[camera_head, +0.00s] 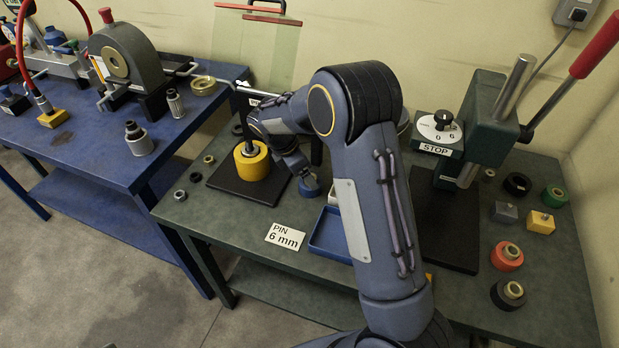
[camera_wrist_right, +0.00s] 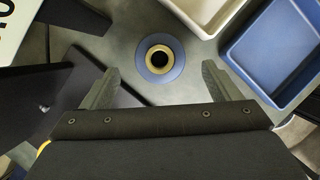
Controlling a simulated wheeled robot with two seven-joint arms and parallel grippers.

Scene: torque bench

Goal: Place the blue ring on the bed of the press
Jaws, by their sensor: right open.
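The blue ring (camera_wrist_right: 159,73), with a brass-coloured centre and dark hole, lies flat on the green bench in the right wrist view. In the head view it shows as a small blue disc (camera_head: 310,188) below my right gripper. My right gripper (camera_wrist_right: 161,69) is open and empty, with one fingertip on each side of the ring's near edge and no visible contact. The green press (camera_head: 490,120) with a red-gripped lever stands at the right of the bench. Its dark bed plate (camera_head: 447,232) looks bare, partly hidden by my arm. My left gripper is not in view.
A blue tray (camera_head: 330,236) and a white tray (camera_wrist_right: 202,28) lie beside the ring. A dark plate (camera_head: 225,181) bears a yellow cylinder (camera_head: 252,162). Red (camera_head: 506,257), black (camera_head: 508,294) and green (camera_head: 554,196) rings and small blocks lie right of the press.

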